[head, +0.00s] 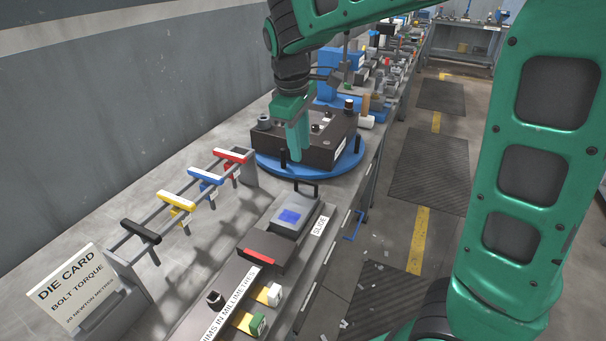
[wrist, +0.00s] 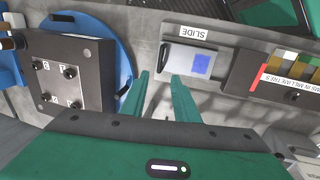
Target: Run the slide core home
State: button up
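The slide core appears to be the grey block with a blue patch (head: 287,218) in a dark fixture marked SLIDE, with a black handle (head: 305,188) at its far end. The wrist view shows the block (wrist: 190,60) at upper middle, right of my fingertips. My gripper (head: 298,145) hangs in front of the dark die block (head: 335,140) on a blue round plate (head: 350,165). In the wrist view my gripper (wrist: 160,75) has its two green fingers apart with bare bench between them. The fingertips lie between the die block and the slide, apparently touching neither.
A rack with red, blue, yellow and black handles (head: 187,200) stands left of the slide. A die card (head: 75,290) is at the front left. A shim board (head: 225,305) with colored tabs lies nearer. Clutter fills the bench's far end.

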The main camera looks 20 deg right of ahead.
aim_at(303, 182)
jog(key=f, duration=0.3)
jog(key=w+d+f, duration=0.1)
jog(key=f, duration=0.6)
jog(key=shift+w+d+f, duration=0.2)
jog(key=shift+d, duration=0.1)
grip_shut()
